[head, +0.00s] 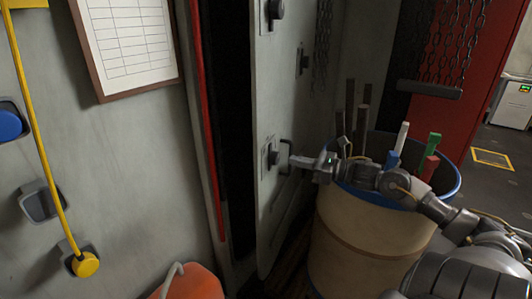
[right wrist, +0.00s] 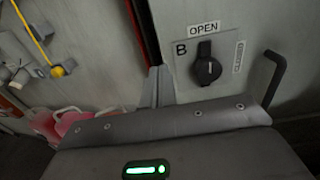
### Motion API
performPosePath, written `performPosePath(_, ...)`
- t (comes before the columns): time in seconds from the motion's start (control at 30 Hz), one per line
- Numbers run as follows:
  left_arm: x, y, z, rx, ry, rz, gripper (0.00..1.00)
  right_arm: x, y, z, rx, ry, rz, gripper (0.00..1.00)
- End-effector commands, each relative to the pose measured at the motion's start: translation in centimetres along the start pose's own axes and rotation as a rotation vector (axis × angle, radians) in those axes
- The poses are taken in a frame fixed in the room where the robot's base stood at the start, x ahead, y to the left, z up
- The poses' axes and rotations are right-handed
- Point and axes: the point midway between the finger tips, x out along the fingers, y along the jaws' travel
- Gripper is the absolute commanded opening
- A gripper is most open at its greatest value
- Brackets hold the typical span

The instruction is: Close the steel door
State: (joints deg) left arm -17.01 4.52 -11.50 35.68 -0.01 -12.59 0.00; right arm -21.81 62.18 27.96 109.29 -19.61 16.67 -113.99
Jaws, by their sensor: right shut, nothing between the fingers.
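The steel door (head: 285,100) is a pale grey panel standing ajar, with a dark gap between it and the red-edged frame (head: 204,120) on the left. It carries black knobs and a dark bent handle (head: 289,150). My right gripper (head: 298,161) is shut and empty, its tips at the door face beside the handle; whether they touch it I cannot tell. In the right wrist view the gripper tip (right wrist: 158,88) points at the door (right wrist: 225,90), left of a black knob (right wrist: 207,68) marked OPEN and B, with the handle (right wrist: 275,80) to the right. My left gripper is out of view.
A tan barrel (head: 350,245) with a blue rim holds several rods and stands right beside the door, under my right arm. Chains and a dark bar (head: 429,90) hang behind it. An orange-red object (head: 192,284) lies low at the left, below a wall chart (head: 130,40).

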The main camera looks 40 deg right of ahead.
Motion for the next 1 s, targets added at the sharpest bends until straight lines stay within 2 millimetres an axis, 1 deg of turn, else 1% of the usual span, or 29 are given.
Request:
performPosePath(0.03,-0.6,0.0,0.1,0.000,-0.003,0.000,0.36,0.9,0.0,0.6,-0.003,-0.003,0.000,0.00)
performPosePath(0.4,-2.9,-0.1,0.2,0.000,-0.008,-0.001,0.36,6.1,-0.1,0.6,0.000,-0.004,-0.001,0.00)
performPosePath(0.6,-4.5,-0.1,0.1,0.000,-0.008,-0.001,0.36,8.5,-0.1,0.6,0.001,-0.003,-0.002,0.00)
performPosePath(0.8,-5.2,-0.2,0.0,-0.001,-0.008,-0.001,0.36,9.8,0.0,0.2,0.001,-0.001,-0.001,0.00)
performPosePath(1.0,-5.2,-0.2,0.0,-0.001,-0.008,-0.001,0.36,10.0,0.0,0.0,-0.001,0.001,0.000,0.00)
